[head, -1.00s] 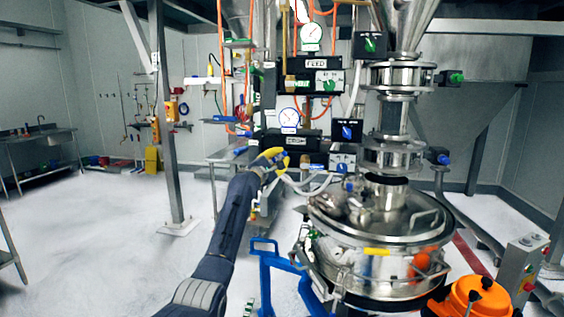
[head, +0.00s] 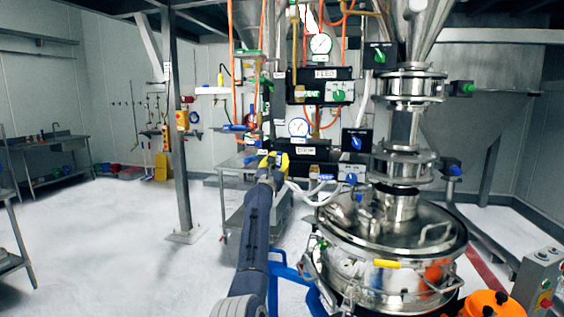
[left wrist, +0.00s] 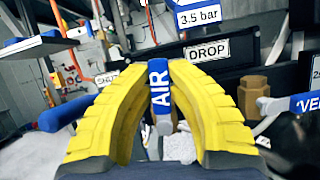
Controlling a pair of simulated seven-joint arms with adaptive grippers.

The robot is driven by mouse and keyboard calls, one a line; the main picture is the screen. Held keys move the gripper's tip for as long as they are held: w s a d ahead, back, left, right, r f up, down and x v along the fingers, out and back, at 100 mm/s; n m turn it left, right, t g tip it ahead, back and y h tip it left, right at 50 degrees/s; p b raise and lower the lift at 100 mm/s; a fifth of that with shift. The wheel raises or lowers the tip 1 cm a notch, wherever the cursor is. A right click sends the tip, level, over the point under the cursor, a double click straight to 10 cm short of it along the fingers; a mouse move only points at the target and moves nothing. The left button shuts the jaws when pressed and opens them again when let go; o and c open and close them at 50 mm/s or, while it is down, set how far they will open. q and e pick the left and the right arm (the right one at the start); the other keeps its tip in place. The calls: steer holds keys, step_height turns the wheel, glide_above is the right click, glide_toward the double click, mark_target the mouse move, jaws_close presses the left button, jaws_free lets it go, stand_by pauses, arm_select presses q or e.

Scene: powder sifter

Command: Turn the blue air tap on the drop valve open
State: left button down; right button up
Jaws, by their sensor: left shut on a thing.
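The blue air tap (left wrist: 160,88), lettered "AIR", stands near upright between the two yellow fingers of my left gripper (left wrist: 162,72) in the left wrist view. The fingers are shut on its handle. A white "DROP" label (left wrist: 207,52) is on the black panel just behind, and it also shows on the black box in the head view (head: 307,149). In the head view my left gripper (head: 273,161) is at the left end of that box and hides the tap. My right gripper is not in view.
Another blue handle (left wrist: 65,113) lies left of the fingers. A brass fitting (left wrist: 252,92) and a blue "VE..." handle (left wrist: 308,103) are close on the right. The steel sifter (head: 385,270) stands right of my arm, with hoses (head: 305,192) between.

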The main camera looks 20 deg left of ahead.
arm_select(q)
steer(key=shift+a+r+n+y, duration=0.1)
steer(key=shift+a+n+y, duration=0.25)
steer(key=shift+n, duration=0.65)
steer(key=shift+y, duration=0.25)
steer(key=c, duration=1.3)
jaws_free()
steer(key=shift+v, duration=6.05)
